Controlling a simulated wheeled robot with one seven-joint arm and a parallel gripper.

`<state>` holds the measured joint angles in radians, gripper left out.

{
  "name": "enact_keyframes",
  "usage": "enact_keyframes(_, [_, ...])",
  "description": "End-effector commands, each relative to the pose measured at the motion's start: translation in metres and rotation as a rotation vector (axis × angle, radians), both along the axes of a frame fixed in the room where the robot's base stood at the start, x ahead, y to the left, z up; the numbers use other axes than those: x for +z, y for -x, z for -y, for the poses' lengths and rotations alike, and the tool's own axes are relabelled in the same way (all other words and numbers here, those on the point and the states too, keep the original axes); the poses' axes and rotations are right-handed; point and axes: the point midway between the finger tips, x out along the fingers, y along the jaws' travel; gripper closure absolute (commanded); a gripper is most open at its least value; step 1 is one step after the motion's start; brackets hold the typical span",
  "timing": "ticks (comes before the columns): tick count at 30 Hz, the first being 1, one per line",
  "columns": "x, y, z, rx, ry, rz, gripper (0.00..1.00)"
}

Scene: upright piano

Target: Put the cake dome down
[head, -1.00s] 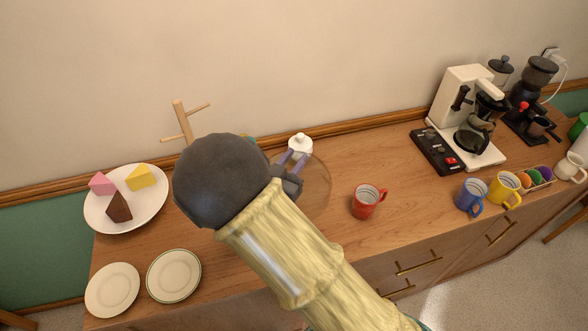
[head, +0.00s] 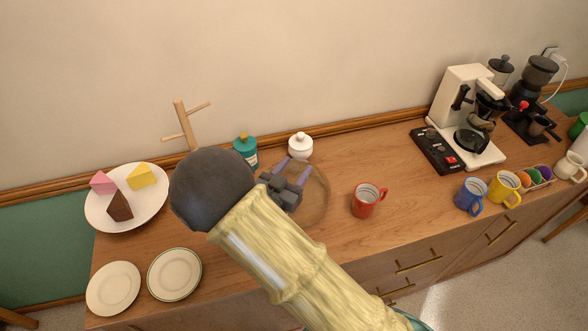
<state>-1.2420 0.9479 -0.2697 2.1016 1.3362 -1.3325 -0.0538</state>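The cake dome (head: 322,196) is a clear see-through cover, showing as a faint round outline on the wooden counter between my gripper and the red mug. It looks upright with its rim at the counter, though the clear wall makes exact contact hard to see. My gripper (head: 293,167) is at the dome's upper left, with its two purple-grey fingers spread apart and nothing visible between them. The dome's knob cannot be made out. My dark wrist and pale yellow arm cover the counter to the left and in front.
A red mug (head: 366,201) stands close right of the dome. A white lidded pot (head: 300,146) and teal jar (head: 245,151) stand behind. A cake plate (head: 150,211), a wooden stand (head: 182,125) and two small plates are left. The coffee maker (head: 456,107) and other mugs are right.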

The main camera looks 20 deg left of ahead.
Motion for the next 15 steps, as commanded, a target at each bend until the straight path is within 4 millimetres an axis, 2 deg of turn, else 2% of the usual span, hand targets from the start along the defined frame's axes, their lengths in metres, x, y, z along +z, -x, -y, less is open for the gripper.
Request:
enact_keyframes(7, [0.004,0.001,-0.001,0.001,0.0,0.0,0.52])
enact_keyframes(11, [0.001,0.017,-0.005,0.003,-0.001,-0.001,0.52])
enact_keyframes(15, [0.0,0.042,-0.012,0.005,-0.001,-0.001,0.52])
